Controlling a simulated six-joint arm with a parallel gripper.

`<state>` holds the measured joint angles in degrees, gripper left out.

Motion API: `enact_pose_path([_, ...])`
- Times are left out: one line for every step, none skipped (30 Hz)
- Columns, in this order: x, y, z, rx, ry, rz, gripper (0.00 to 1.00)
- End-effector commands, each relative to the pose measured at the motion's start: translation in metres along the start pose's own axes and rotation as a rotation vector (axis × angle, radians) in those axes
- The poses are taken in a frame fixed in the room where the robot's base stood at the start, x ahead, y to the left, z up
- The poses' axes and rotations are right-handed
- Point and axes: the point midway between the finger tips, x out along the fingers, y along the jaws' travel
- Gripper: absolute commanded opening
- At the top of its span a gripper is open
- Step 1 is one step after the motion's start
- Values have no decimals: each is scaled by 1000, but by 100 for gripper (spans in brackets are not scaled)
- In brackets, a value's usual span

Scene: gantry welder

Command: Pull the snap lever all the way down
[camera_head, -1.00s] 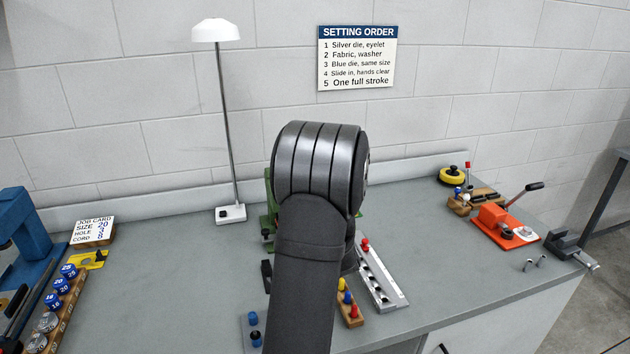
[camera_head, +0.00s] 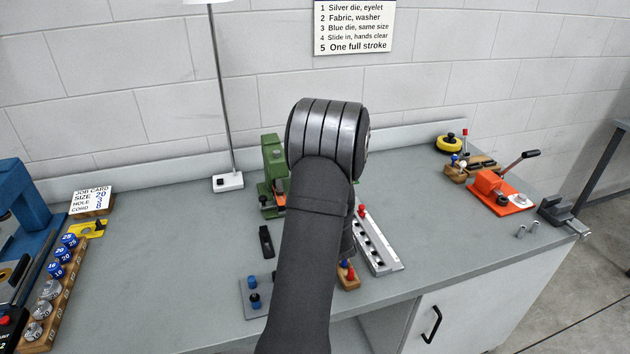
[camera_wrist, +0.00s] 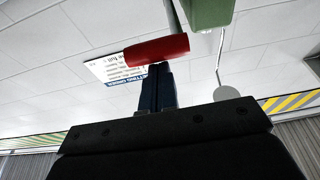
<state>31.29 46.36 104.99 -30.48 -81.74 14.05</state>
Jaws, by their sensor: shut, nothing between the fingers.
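The snap lever's red grip (camera_wrist: 157,50) sits on a grey rod in the wrist view, beside a green press body. The green press (camera_head: 270,165) stands at the back middle of the bench in the head view, partly behind my arm; its lever is hidden there. My gripper (camera_wrist: 158,67) is shut and empty, its dark blue fingers pointing at the red grip. The fingertips appear right at the grip's lower edge in the picture; I cannot tell whether they touch it. The head view hides my gripper behind my arm.
A grey rack (camera_head: 378,250) and a block with coloured pegs (camera_head: 347,275) lie close right of my arm. An orange lever tool (camera_head: 500,190) stands at the right. A lamp (camera_head: 228,181) stands behind left. Bench between left blocks and press is mostly clear.

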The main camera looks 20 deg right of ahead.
Motion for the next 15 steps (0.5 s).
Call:
enact_pose_path([-8,-3,18,15,-51,2,0])
enact_pose_path([-8,-3,18,15,-51,2,0])
enact_pose_path([-8,-3,18,15,-51,2,0])
enact_pose_path([-8,-3,18,15,-51,1,0])
enact_pose_path([-8,-3,18,15,-51,1,0])
enact_pose_path([-8,-4,18,15,-51,1,0])
enact_pose_path([-8,-4,18,15,-51,1,0])
enact_pose_path([-8,-4,18,15,-51,1,0])
enact_pose_path([-8,-4,16,14,-50,0,0])
enact_pose_path([-8,-4,14,14,-48,0,0])
enact_pose_path([-8,-4,12,13,-46,0,0])
enact_pose_path([-8,-3,8,13,-44,0,0])
enact_pose_path([-8,-3,5,12,-42,0,0])
enact_pose_path([-8,-3,1,11,-39,0,0])
enact_pose_path([-7,-3,-6,10,-34,0,0])
